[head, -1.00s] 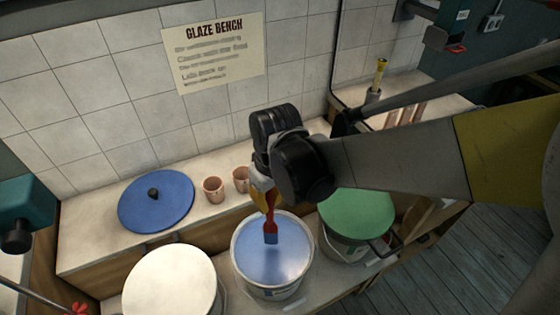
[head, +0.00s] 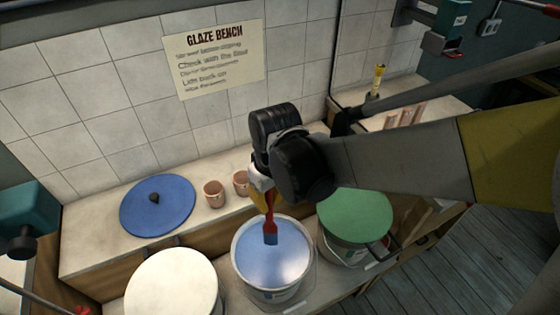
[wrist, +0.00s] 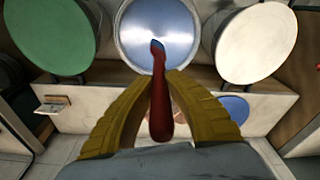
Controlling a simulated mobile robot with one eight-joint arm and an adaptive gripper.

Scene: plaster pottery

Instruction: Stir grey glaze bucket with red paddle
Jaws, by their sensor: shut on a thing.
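My gripper (head: 266,198) is shut on the red paddle (head: 271,228), which hangs upright over the open middle bucket (head: 236,268). In the wrist view the red handle (wrist: 161,120) lies between my yellow fingers. The paddle's lower end looks blue. I cannot tell whether it is dipped in the glaze or just above it. The glaze (head: 285,255) in this bucket looks pale blue, not clearly grey. It also shows in the wrist view (wrist: 180,35).
A bucket with a cream lid (head: 172,285) stands to the left and one with a green lid (head: 355,215) to the right. A blue lid (head: 135,208) and small clay cups (head: 213,193) are on the shelf behind. A tiled wall (head: 110,130) closes the back.

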